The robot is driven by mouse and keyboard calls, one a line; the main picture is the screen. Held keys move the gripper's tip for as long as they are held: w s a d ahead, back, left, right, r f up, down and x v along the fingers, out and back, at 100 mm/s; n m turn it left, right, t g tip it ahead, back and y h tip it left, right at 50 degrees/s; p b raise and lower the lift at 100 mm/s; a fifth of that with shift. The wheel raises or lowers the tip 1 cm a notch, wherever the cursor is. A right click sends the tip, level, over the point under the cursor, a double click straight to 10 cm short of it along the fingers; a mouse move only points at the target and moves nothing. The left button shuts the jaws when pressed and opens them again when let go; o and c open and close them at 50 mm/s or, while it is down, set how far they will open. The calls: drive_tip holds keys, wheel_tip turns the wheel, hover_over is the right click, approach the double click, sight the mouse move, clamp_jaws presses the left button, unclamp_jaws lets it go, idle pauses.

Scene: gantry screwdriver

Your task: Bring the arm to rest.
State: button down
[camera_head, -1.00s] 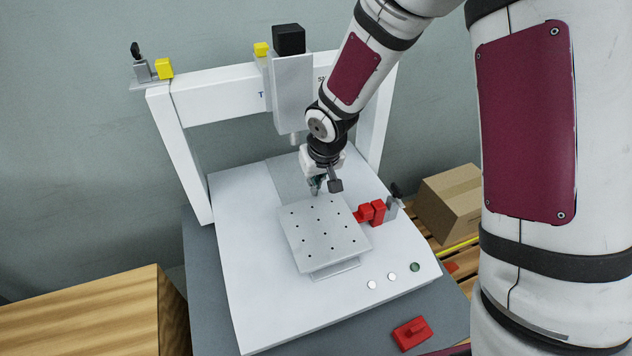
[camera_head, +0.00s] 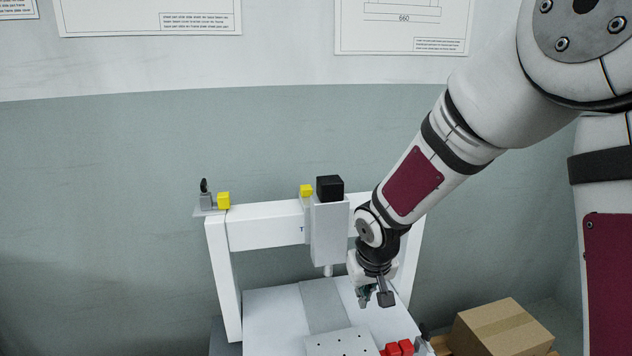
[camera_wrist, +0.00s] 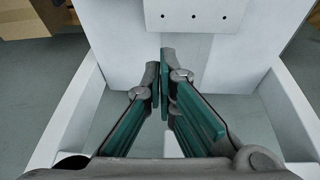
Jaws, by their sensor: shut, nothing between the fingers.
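My gripper (camera_head: 374,298) hangs at the end of my arm in front of the gantry's right post, above the white machine bed, in the head view. In the wrist view my gripper (camera_wrist: 164,62) has its green-padded fingers together at the tips, with nothing between them. The drilled metal plate (camera_head: 340,343) lies in front of my gripper, cut off by the lower edge of the head view. Its edge also shows in the wrist view (camera_wrist: 185,16).
The white gantry (camera_head: 265,229) carries a spindle head (camera_head: 329,235) just left of my gripper. Red clamp blocks (camera_head: 398,348) sit at the lower right. A cardboard box (camera_head: 500,328) stands further right. The grey wall (camera_head: 130,200) is behind; the space above the gantry is open.

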drive_tip(key=s+d+r+m+g+h, duration=0.1)
drive_tip(key=s+d+r, duration=0.3)
drive_tip(key=s+r, duration=0.4)
drive_tip(key=s+d+r+m+h, duration=0.1)
drive_tip(key=s+d+r, duration=0.4)
drive_tip(key=s, duration=0.4)
drive_tip(key=s+a+r+g+y, duration=0.1)
drive_tip(key=s+r+g+y, duration=0.15)
drive_tip(key=s, duration=1.65)
wheel_tip(320, 180, up, 26)
drive_tip(key=t+p, duration=0.4)
drive_tip(key=p, duration=1.9)
drive_tip(key=shift+s, duration=0.3)
